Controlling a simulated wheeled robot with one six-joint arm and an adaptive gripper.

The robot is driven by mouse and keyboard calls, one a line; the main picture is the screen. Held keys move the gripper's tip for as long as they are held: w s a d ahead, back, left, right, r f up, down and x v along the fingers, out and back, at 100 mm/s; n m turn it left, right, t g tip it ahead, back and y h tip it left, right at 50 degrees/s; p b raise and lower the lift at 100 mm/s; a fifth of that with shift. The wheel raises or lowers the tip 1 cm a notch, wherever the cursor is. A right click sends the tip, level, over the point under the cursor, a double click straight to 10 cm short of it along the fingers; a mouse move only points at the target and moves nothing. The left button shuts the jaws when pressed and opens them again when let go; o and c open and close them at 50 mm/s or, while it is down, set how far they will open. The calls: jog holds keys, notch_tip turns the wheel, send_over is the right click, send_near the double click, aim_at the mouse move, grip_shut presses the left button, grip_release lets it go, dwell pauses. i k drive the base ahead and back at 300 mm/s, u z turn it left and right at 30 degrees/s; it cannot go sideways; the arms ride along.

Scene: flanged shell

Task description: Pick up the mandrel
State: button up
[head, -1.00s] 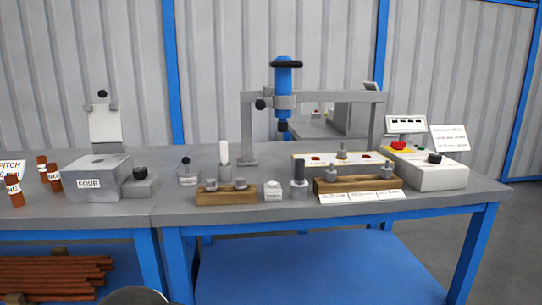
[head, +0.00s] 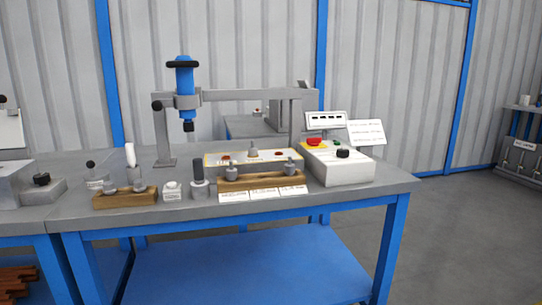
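No piece in view carries a label I can read as mandrel, so I cannot tell which one it is. Candidates stand on the grey bench in the head view: an upright piece with a white top (head: 130,155), a dark-handled upright piece with a grey base (head: 199,180), and small grey pieces in a left wooden block (head: 125,200) and a right wooden block (head: 262,181). A small grey piece (head: 253,149) also stands on the pale board (head: 225,163) behind. My gripper is not in view.
The grey bench (head: 350,202) has bare top at its right end. A blue press (head: 185,90) hangs from a grey frame (head: 240,95) over it. A white control box (head: 345,170) with red and green buttons stands at the right. Open floor lies to the right.

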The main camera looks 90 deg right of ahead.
aim_at(252, 150)
jog(key=k, duration=0.9)
jog(key=z, duration=0.25)
